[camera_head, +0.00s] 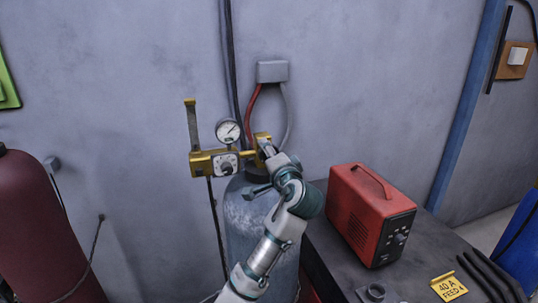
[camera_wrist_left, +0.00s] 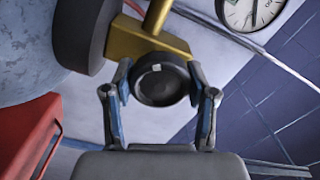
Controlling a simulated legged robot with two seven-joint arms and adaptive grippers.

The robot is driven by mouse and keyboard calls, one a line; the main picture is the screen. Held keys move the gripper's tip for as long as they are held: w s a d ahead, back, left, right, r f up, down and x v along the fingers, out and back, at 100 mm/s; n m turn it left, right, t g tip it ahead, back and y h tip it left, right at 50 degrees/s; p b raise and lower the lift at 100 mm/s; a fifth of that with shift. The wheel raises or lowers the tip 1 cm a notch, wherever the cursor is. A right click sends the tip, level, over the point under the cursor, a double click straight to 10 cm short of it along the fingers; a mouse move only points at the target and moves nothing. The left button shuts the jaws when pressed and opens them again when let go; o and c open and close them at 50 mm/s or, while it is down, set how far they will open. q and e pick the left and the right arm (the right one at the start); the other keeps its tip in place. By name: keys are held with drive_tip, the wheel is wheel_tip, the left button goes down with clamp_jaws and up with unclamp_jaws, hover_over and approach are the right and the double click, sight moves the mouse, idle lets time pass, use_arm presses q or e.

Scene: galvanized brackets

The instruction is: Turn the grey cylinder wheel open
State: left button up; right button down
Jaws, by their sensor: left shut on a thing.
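The grey cylinder (camera_head: 247,215) stands against the wall, partly hidden by my arm. Its dark round valve wheel (camera_wrist_left: 160,86) sits on a brass valve body (camera_wrist_left: 146,40) in the left wrist view, with a small pale mark on its face. My left gripper (camera_wrist_left: 160,72) is shut on the wheel, one finger on each side of its rim. In the head view, my left gripper (camera_head: 266,150) is at the brass fittings on top of the cylinder and hides the wheel. My right gripper is not in view.
A brass regulator (camera_head: 205,164) with a gauge (camera_head: 228,131) is left of the gripper. A red power unit (camera_head: 370,215) stands right of my arm on a dark bench (camera_head: 330,262), with a yellow sign (camera_head: 449,287). A maroon cylinder (camera_head: 40,225) is at far left.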

use_arm(q)
drive_tip(key=shift+w+d+f, duration=0.1)
drive_tip(key=shift+f, duration=0.35)
drive_tip(key=o, duration=1.2)
drive_tip(key=shift+r, duration=0.15)
drive_tip(key=v, duration=1.2)
drive_tip(key=shift+d, duration=0.15)
